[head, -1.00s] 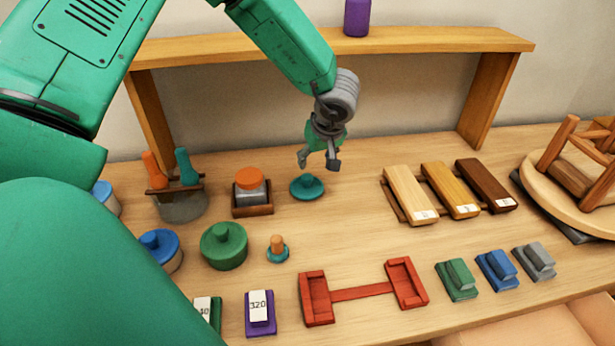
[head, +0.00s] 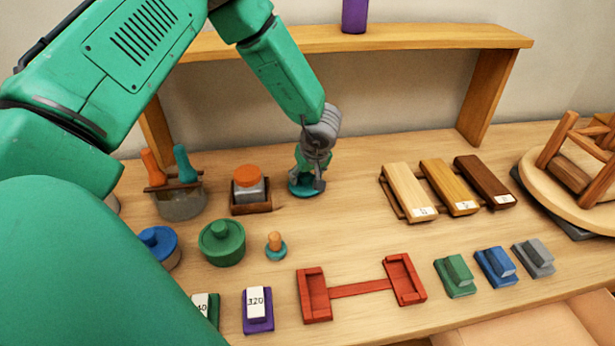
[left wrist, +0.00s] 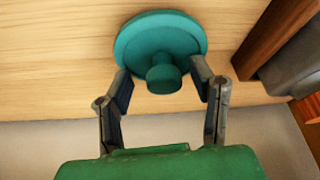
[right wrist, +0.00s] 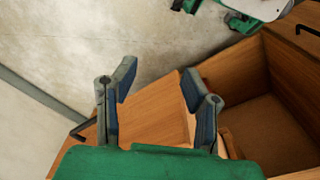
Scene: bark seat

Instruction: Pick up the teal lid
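The teal lid (head: 301,190) is a round disc with a knob, lying on the wooden table below the shelf. It also shows in the left wrist view (left wrist: 150,40), with its knob (left wrist: 164,76) toward the gripper. My left gripper (head: 307,188) is down at the lid and partly covers it. In the left wrist view my left gripper (left wrist: 163,88) is open, with one finger on each side of the knob and a gap on both sides. My right gripper (right wrist: 154,92) is open and empty, away from the table top in its wrist view.
A wooden holder with an orange-topped jar (head: 248,185) stands just left of the lid. A green pot (head: 222,243) and a small orange-knobbed piece (head: 275,245) are nearer. The shelf (head: 400,42) spans behind. The table right of the lid is clear up to the wooden blocks (head: 408,190).

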